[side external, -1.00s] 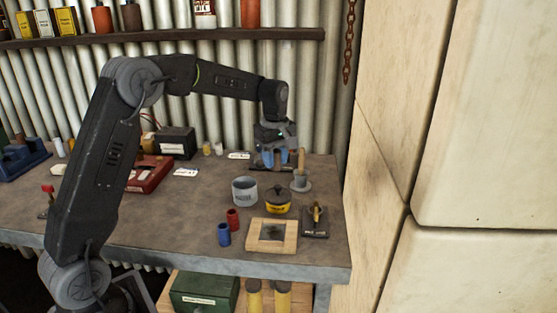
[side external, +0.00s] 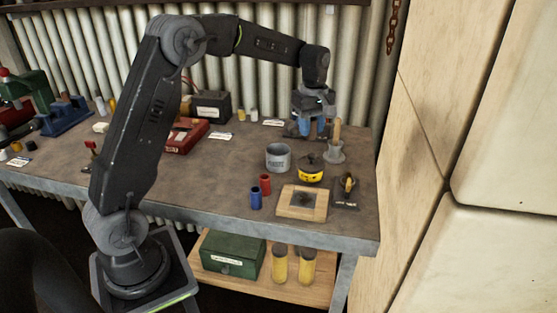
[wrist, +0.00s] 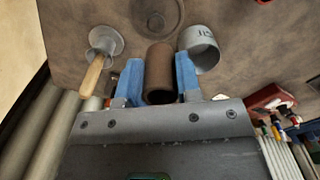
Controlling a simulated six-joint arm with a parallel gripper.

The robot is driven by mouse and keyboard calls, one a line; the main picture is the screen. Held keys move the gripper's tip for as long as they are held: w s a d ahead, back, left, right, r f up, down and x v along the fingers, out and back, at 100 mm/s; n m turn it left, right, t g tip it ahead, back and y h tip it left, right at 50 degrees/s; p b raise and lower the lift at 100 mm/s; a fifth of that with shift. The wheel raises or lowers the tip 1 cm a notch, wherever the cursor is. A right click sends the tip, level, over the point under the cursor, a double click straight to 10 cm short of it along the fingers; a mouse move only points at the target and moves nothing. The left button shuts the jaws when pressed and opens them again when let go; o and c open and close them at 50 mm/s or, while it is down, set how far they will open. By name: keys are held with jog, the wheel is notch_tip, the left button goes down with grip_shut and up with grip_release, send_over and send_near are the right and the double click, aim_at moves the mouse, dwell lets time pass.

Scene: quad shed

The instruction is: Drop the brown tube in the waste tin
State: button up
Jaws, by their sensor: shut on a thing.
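The brown tube (wrist: 159,75) is between the two blue fingers of my gripper (wrist: 159,82) in the wrist view, with its hollow end facing the camera. My gripper is shut on it. In the side view my gripper (side external: 312,130) is over the back right of the bench, and the tube cannot be made out there. The grey tin (side external: 278,158) stands upright on the bench, nearer the camera and left of my gripper. It also shows in the wrist view (wrist: 207,58), right of the tube and apart from it.
A grey holder with a wooden handle (side external: 336,152) stands close to my gripper. A yellow and black round pot (side external: 311,172), a wooden-framed plate (side external: 302,203), a red cylinder (side external: 265,184) and a blue one (side external: 255,198) are nearer the front. The bench left of the tin is mostly clear.

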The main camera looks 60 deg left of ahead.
jog(key=s+a+r, duration=0.3)
jog(key=s+a, duration=0.2)
jog(key=a, duration=0.1)
notch_tip(320, 180, down, 6)
jog(key=shift+a, duration=0.2)
jog(key=shift+f, duration=0.1)
jog(key=o, duration=1)
notch_tip(320, 180, up, 14)
dwell(0.4)
